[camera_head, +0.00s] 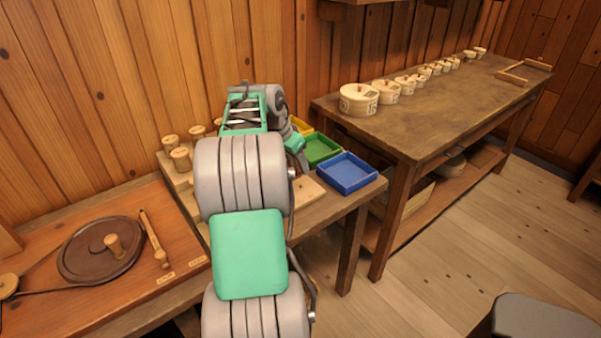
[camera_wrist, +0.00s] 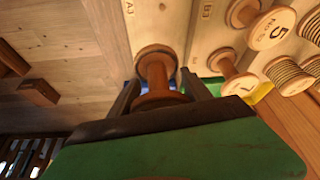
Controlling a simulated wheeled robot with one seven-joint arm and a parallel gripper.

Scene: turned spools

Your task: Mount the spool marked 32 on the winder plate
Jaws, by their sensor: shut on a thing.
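In the wrist view my gripper (camera_wrist: 160,88) is shut on a reddish-brown wooden spool (camera_wrist: 156,64). One finger is on each side of it; no number shows on the spool, so I cannot tell whether it is the one marked 32. The winder plate (camera_head: 80,262) is a dark round disc on the bench at the left in the head view. A pale wooden peg (camera_head: 113,246) stands up from it, with no spool on it. In the head view my arm hides the gripper and the held spool.
Several spools stand on a light board, one marked 5 (camera_wrist: 271,28). A green tray (camera_head: 322,149) and a blue tray (camera_head: 347,173) lie right of my arm. A wooden tool (camera_head: 153,239) lies beside the plate. Round boxes (camera_head: 359,98) line the back table.

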